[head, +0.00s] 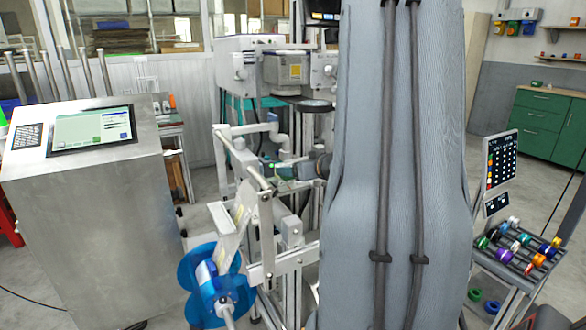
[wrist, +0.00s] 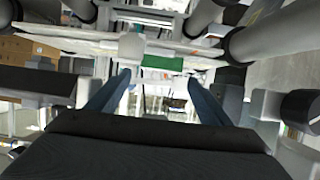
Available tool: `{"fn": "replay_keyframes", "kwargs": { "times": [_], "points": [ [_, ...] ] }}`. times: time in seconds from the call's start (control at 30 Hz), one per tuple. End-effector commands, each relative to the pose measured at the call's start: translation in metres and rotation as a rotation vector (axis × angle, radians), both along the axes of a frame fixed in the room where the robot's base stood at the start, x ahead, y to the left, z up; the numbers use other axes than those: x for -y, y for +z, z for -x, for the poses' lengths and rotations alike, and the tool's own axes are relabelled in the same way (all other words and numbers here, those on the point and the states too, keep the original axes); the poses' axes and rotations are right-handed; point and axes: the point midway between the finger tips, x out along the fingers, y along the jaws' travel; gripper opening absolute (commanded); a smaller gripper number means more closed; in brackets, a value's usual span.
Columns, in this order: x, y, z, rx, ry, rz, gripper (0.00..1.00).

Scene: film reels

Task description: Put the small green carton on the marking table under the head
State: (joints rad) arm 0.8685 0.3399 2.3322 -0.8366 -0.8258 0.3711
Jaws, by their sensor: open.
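In the wrist view my gripper (wrist: 160,78) is open, with its two blue-grey fingers apart and nothing seen between them. A small green block (wrist: 162,63), which looks like the green carton, lies just beyond the fingertips, beside a white block. I cannot tell its distance from the fingers. In the head view a small green patch (head: 284,173) shows among the machine parts; I cannot tell if it is the carton. The grey and white marking machine (head: 285,70) stands behind. Its table is not clearly made out. My grey-sleeved arm hides much of the middle.
A steel cabinet with a screen (head: 92,130) stands at the left. A blue reel (head: 215,285) on a white frame is in front. A rack of coloured spools (head: 515,245) and a keypad panel (head: 500,160) are at the right. Floor shows between cabinet and frame.

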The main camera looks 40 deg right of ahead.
Motion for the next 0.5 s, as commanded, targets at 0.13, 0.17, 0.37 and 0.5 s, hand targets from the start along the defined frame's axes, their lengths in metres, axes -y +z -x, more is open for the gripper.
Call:
{"fn": "replay_keyframes", "kwargs": {
  "times": [0.13,0.17,0.37,0.5],
  "points": [
    [-0.006,0.013,0.028,0.0,-0.002,0.0,0.73],
    [-0.007,0.014,0.032,0.0,-0.003,0.0,0.73],
    [-0.012,0.023,0.052,0.001,-0.001,0.0,0.73],
    [-0.014,0.024,0.056,-0.001,0.001,-0.002,0.73]
  ]
}}
